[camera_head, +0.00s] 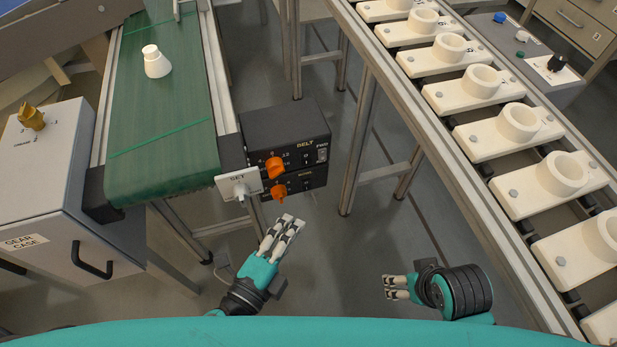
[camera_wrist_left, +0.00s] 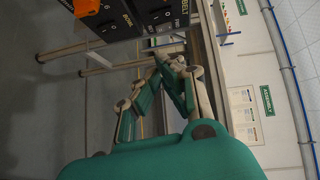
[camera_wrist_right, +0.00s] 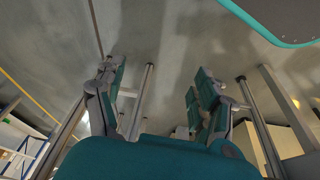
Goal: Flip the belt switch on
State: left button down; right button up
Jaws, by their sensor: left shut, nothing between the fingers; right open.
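The black control box marked BELT (camera_head: 283,128) stands at the end of the conveyor, with an orange knob (camera_head: 277,165) and a small rocker switch (camera_head: 322,155) at its right end. The switch's position is too small to tell. A second black box (camera_head: 316,178) with an orange knob (camera_head: 275,195) sits below it. My left gripper (camera_head: 292,222) is shut and empty, below and in front of the boxes, apart from them. Its wrist view shows the shut fingers (camera_wrist_left: 174,68) and part of the BELT box (camera_wrist_left: 172,10). My right gripper (camera_head: 388,287) is open and empty, low over the floor.
A green conveyor belt (camera_head: 160,120) carries a white bulb (camera_head: 156,62). A white SET plate (camera_head: 240,184) projects left of the knobs. A grey gear case (camera_head: 45,190) stands at left. A rail with several white ring holders (camera_head: 505,130) runs along the right.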

aim_at(306, 159)
pick_arm(q)
jog(key=shift+w, duration=0.15)
pick_arm(e)
jog(key=shift+f, duration=0.1)
pick_arm(q)
jog(key=w+a+p+x, duration=0.1)
jog(key=a+p+x, duration=0.1)
jog(key=x, duration=1)
jog(key=shift+w+f, duration=0.25)
jog(key=shift+w, duration=0.15)
pick_arm(e)
jog(key=s+x, duration=0.1)
jog(key=x, duration=0.6)
jog(key=shift+f, duration=0.45)
pick_arm(q)
jog(key=shift+a, duration=0.1)
pick_arm(e)
jog(key=shift+a, duration=0.1)
pick_arm(q)
jog(key=shift+f, duration=0.1)
